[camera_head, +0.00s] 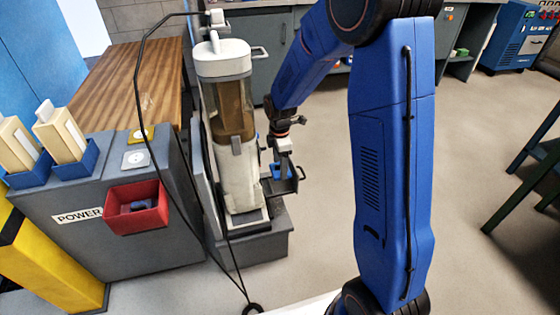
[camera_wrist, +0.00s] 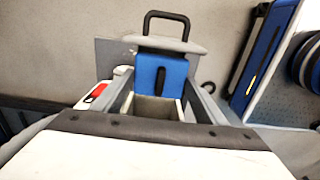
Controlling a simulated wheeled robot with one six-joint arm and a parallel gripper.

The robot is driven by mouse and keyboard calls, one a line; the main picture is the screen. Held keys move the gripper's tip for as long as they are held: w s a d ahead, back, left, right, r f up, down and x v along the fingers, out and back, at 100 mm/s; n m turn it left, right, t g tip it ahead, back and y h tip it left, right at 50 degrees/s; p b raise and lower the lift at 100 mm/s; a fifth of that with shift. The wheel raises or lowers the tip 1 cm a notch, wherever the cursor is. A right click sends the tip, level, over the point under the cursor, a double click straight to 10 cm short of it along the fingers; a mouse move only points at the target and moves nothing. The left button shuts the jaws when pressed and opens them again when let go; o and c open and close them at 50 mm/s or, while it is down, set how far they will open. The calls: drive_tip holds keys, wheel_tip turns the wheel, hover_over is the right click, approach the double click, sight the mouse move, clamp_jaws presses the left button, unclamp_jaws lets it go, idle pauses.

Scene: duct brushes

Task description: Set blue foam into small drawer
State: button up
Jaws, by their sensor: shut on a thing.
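The blue foam (camera_wrist: 175,68) is a small blue block with a dark slot, held between the two grey fingers of my gripper (camera_wrist: 160,82) in the wrist view. In the head view my gripper (camera_head: 283,152) points down at the right side of the vacuum unit, and a bit of the blue foam (camera_head: 277,170) shows beneath it. The small drawer (camera_head: 288,186) is pulled out there, with its dark handle (camera_wrist: 166,15) just beyond the foam in the wrist view. The foam is at or over the drawer; whether it touches the drawer floor I cannot tell.
The tall white vacuum unit (camera_head: 240,180) stands close left of my gripper on a grey base. A black hose (camera_head: 138,110) loops in front. A red bin (camera_head: 137,216) hangs on the grey POWER cabinet (camera_head: 95,250).

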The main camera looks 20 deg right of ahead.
drive_tip(key=shift+f, duration=3.3)
drive_tip(key=o, duration=1.1)
drive_tip(key=shift+o, duration=0.2)
wheel_tip(320, 180, up, 18)
drive_tip(key=d, duration=0.2)
drive_tip(key=shift+r, duration=0.25)
drive_tip(key=shift+d+r, duration=0.25)
drive_tip(key=shift+r, duration=0.55)
drive_tip(key=shift+d+r, duration=0.3)
drive_tip(key=shift+r, duration=0.5)
drive_tip(key=shift+d+r, duration=0.25)
drive_tip(key=shift+r, duration=0.55)
